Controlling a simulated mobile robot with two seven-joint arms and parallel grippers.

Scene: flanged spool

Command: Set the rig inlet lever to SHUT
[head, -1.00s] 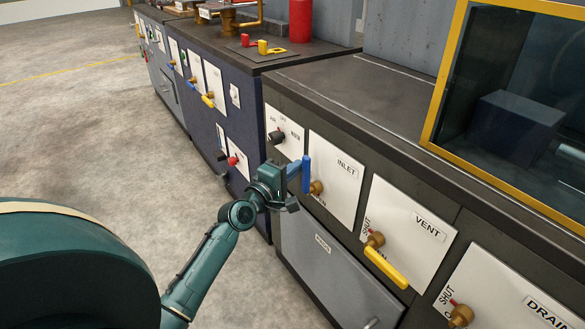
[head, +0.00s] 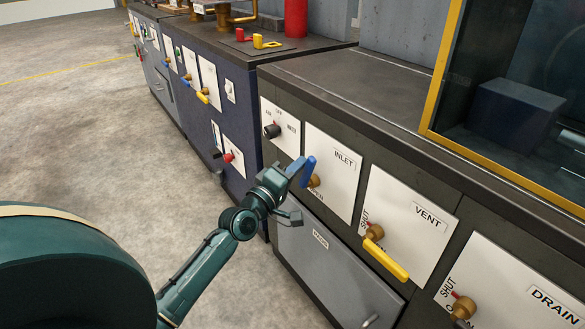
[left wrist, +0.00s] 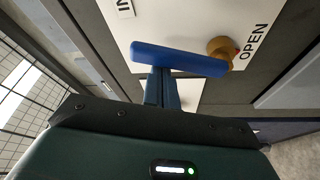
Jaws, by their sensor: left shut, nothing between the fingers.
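The inlet lever has a blue handle (head: 308,171) on a brass hub (head: 314,181), on a white panel (head: 338,180) marked INLET. The handle stands steeply upward beside the hub, its top tilted a little right. In the left wrist view, the blue handle (left wrist: 180,58) runs left from the brass hub (left wrist: 221,50), next to the word OPEN (left wrist: 254,42). My left gripper (head: 289,180) is shut and empty, with its fingertips (left wrist: 162,80) at the handle's side, apparently touching it. The SHUT mark is hidden. My right gripper is out of view.
On the same cabinet front, a selector knob (head: 272,131) sits left of the inlet panel and a yellow vent lever (head: 386,260) to the right. A drain valve (head: 463,307) is farther right. A grey drawer (head: 325,265) lies below. Open floor (head: 90,130) is at left.

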